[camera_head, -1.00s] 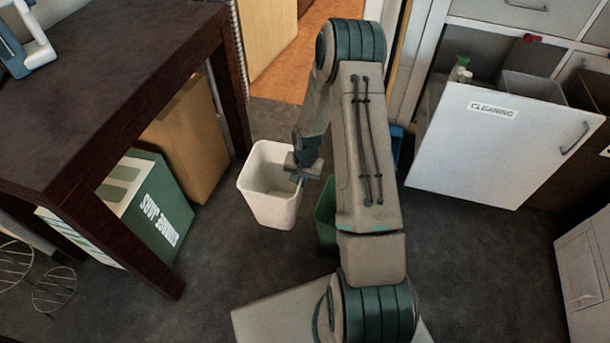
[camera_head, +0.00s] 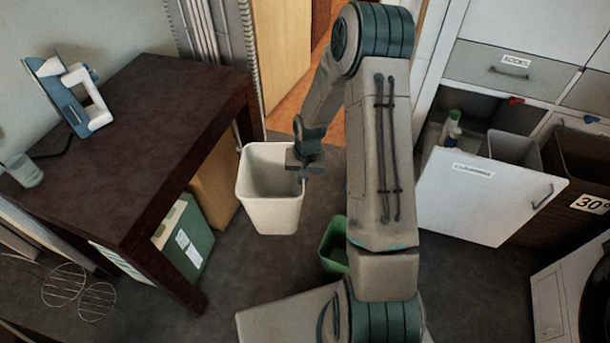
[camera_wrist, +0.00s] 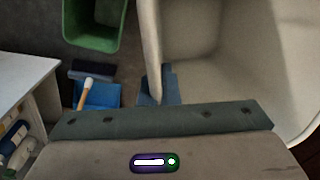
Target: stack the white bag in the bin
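A white, open-topped bin (camera_head: 272,213) is left of my arm in the head view, its inside pale and apparently empty. My gripper (camera_head: 303,178) is at its right rim. In the wrist view the wall of the white bin (camera_wrist: 205,75) runs down to my gripper (camera_wrist: 157,88), with the fingers closed about its edge. The bin appears to hang clear of the floor, though its underside is hidden. A green bin (camera_head: 333,252) stands on the floor to the right, partly behind my arm; it shows in the wrist view (camera_wrist: 92,38). I see no white bag.
A dark table (camera_head: 150,130) with an iron (camera_head: 78,95) stands at left, boxes beneath it. An open white drawer front (camera_head: 480,200) juts out at right. A blue dustpan (camera_wrist: 97,95) and brush lie near the green bin. Grey floor shows between.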

